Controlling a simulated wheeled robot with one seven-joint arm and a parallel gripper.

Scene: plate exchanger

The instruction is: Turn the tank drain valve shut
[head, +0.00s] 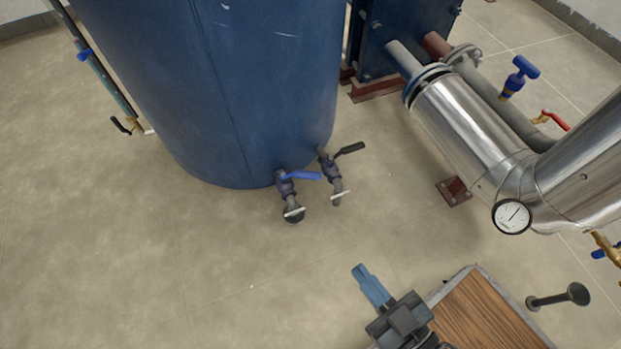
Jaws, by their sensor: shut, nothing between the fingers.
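The large blue tank (225,80) stands on the floor at the upper left. Two small valves sit side by side low on its front right. One has a blue lever (302,177) pointing right over a dark body and a downturned outlet. The other has a black lever (349,150) pointing right and slightly up, with its own downturned outlet. I cannot tell which of the two is the drain valve. My gripper (361,270) is at the lower middle, shut and empty. In the picture it lies below and right of both valves, apart from them.
A shiny insulated pipe (465,125) with a round gauge (512,217) runs along the right. A wood-topped panel (487,315) with a grey rim is at the lower right, beside a dark knobbed rod (560,297). The floor (240,265) below the valves is clear.

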